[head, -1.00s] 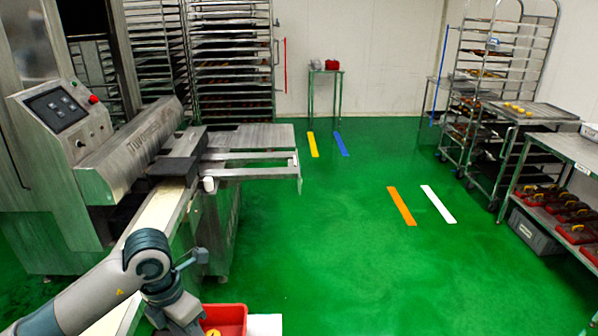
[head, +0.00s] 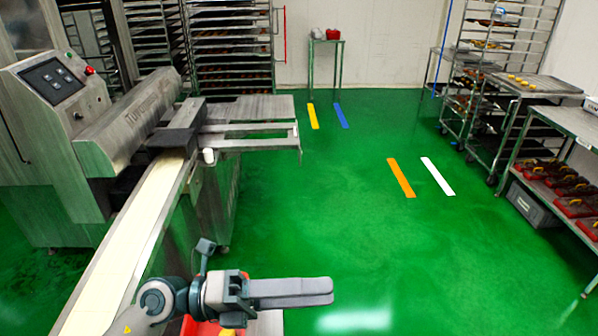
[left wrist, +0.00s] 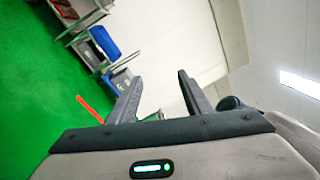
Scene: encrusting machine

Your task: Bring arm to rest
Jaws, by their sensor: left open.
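My left gripper (head: 328,290) reaches in from the bottom left of the head view and points to the right, level above the floor. Its fingers are seen nearly edge-on there. In the left wrist view the two fingers (left wrist: 161,84) stand apart with nothing between them, so it is open and empty. My right arm and gripper are in neither view.
The encrusting machine (head: 128,115) with its pale conveyor belt (head: 128,245) stands at left. A red crate (head: 200,327) is partly hidden beneath my gripper. A steel table (head: 575,125) and racks stand at right. The green floor (head: 400,265) between is clear.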

